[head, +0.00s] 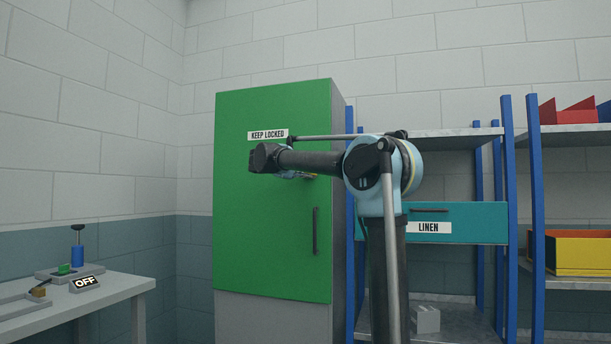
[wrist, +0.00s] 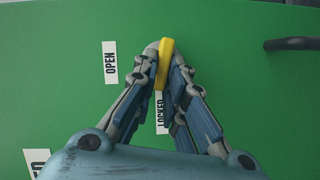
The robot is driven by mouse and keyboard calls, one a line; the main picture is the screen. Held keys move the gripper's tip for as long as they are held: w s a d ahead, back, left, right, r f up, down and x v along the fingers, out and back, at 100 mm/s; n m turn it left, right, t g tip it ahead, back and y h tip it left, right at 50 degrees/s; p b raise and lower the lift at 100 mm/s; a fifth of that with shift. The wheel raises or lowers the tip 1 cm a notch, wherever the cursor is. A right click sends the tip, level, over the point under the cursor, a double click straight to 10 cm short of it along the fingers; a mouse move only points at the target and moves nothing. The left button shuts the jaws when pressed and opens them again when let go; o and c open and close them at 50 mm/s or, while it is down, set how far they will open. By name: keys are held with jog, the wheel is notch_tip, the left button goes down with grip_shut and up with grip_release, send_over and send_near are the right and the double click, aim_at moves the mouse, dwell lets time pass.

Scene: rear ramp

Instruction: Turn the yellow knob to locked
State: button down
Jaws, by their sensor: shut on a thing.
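The yellow knob (wrist: 166,62) is on the green cabinet door (head: 240,240). In the wrist view its bar stands nearly upright, tilted slightly, with its lower end by the LOCKED label (wrist: 161,115). The OPEN label (wrist: 110,62) is to its left. My gripper (wrist: 164,52) is shut on the knob, one finger on each side. In the head view my arm hides most of the gripper and nearly all of the knob.
A dark door handle (head: 315,231) is on the door's right side, below my arm. A KEEP LOCKED sign (head: 268,134) is above. A blue-post shelf (head: 508,190) with a teal LINEN drawer (head: 470,222) stands right. A side table (head: 115,290) stands left.

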jog(key=shift+a+f+n+t+h, duration=0.1)
jog(key=shift+f+n+t+h, duration=0.05)
jog(key=shift+n, duration=0.45)
jog(key=shift+a+f+n+t+h, duration=0.1)
jog(key=shift+f+n+t+h, duration=0.05)
jog(key=shift+n, duration=0.45)
jog(key=c, duration=1.6)
grip_release()
jog(key=shift+w+f, duration=0.1)
jog(key=shift+c, duration=0.2)
jog(key=v, duration=1.2)
jog(key=shift+f, duration=0.2)
